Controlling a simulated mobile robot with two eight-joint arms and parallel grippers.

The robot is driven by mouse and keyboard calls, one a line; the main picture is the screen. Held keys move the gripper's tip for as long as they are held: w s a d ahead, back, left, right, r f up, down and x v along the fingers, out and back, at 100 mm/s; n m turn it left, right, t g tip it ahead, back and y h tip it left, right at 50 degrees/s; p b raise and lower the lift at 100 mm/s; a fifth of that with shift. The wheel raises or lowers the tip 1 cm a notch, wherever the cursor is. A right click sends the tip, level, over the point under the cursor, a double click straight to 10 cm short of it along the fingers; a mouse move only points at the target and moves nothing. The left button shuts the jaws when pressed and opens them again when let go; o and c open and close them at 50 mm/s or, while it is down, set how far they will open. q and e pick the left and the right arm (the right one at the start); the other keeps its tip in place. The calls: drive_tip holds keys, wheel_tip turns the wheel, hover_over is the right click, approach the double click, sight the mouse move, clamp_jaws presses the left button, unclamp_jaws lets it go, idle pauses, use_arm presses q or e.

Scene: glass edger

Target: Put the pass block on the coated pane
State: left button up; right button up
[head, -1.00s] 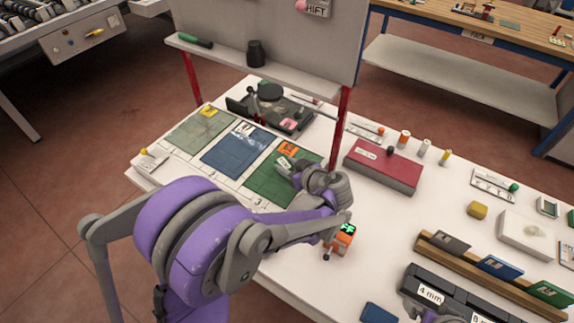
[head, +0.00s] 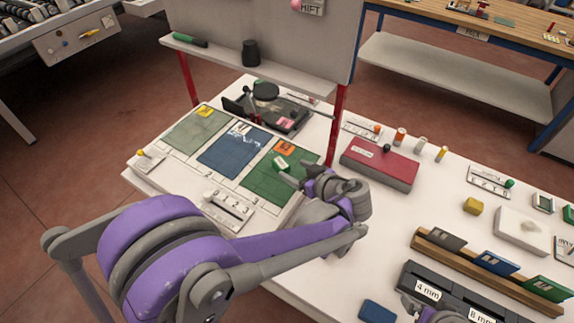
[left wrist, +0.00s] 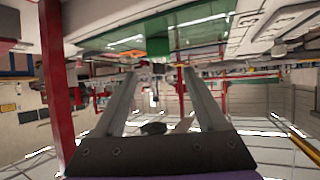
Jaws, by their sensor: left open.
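A small green block with a pale label, which looks like the pass block (head: 281,163), lies on the green pane (head: 268,188) near its orange tag. In the left wrist view a green block (left wrist: 158,42) shows at the edge of a green surface, beyond the fingertips. My left gripper (head: 302,178) is open and empty, just right of the block and apart from it. A blue pane (head: 234,152) and a grey-green pane (head: 196,132) lie further left. I cannot tell from labels which pane is coated. A grey part at the bottom right may be my right gripper (head: 418,308).
A white numbered strip with a knob (head: 228,208) lies in front of the panes. A red box (head: 378,165) is to the right. A red post (head: 337,125) and a dark tray (head: 285,113) stand behind. A slotted wooden rack (head: 485,272) is at right.

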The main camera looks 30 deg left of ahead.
use_arm(q)
drive_tip(key=v, duration=0.5)
drive_tip(key=s+a+f+m+h, duration=0.1)
drive_tip(key=s, duration=0.1)
drive_tip(key=s+a+f+m+g+h, duration=0.1)
drive_tip(key=s+m, duration=0.1)
drive_tip(key=s+a+f+m+h, duration=0.1)
drive_tip(key=s+m+h, duration=0.1)
drive_tip(key=s, duration=0.1)
drive_tip(key=s+m+h, duration=0.2)
drive_tip(key=s+d+f+m+h, duration=0.1)
drive_tip(key=s+m+h, duration=0.1)
drive_tip(key=s, duration=0.1)
drive_tip(key=s+d+f+m+h, duration=0.1)
drive_tip(key=s+m, duration=0.1)
drive_tip(key=s, duration=0.1)
drive_tip(key=shift+s+d+f+t+h, duration=0.2)
drive_tip(key=shift+d+t+h, duration=0.1)
drive_tip(key=shift+h, duration=0.1)
drive_tip(key=shift+s+d+m+h, duration=0.4)
drive_tip(key=shift+d+m+h, duration=0.1)
drive_tip(key=shift+m, duration=0.3)
